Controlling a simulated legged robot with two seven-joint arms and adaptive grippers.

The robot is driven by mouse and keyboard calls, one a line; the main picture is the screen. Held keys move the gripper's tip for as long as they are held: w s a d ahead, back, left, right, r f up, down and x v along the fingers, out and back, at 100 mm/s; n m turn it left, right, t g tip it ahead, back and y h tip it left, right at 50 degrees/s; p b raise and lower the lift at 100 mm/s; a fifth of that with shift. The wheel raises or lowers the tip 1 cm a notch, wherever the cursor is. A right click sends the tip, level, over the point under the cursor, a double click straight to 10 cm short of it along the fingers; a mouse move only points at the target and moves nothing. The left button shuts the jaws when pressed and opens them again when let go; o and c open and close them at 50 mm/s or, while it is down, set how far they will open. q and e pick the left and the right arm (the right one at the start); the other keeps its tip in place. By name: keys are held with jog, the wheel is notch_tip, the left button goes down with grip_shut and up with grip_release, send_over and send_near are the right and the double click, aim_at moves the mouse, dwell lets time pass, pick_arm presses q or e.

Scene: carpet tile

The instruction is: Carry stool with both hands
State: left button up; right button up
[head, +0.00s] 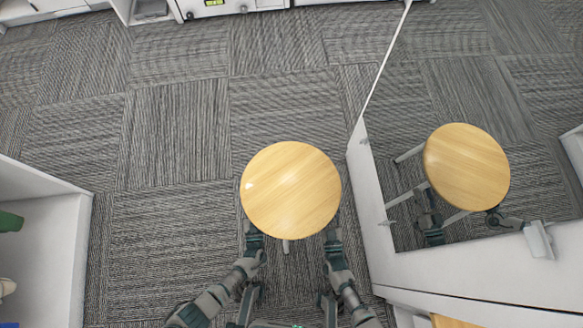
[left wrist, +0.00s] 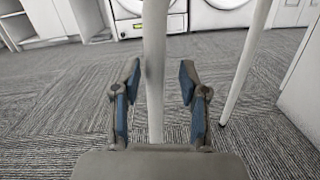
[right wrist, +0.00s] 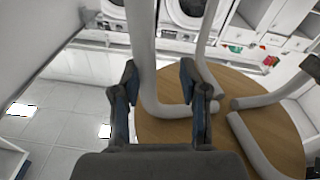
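The stool has a round light-wood seat (head: 290,190), level and upright in front of me in the head view. Its white-grey legs are mostly hidden under the seat there. In the left wrist view, a straight leg (left wrist: 155,70) stands between the spread fingers of my left gripper (left wrist: 160,82), with gaps on both sides. In the right wrist view, which looks upside down, my right gripper (right wrist: 159,82) is also spread, with a bent leg (right wrist: 143,50) between its fingers. The seat's underside (right wrist: 220,130) shows beyond. In the head view the seat hides both fingertips.
A large mirror (head: 450,90) in a white frame stands close on the right and reflects the stool (head: 466,166). A white shelf (head: 50,240) is at the left. White cabinets and machines (head: 210,8) line the far side. Open carpet (head: 180,120) lies ahead and left.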

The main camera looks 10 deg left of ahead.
pick_arm(q)
jog(key=shift+a, duration=0.1)
jog(key=v, duration=1.2)
pick_arm(e)
jog(key=v, duration=1.2)
jog(key=shift+d, duration=0.1)
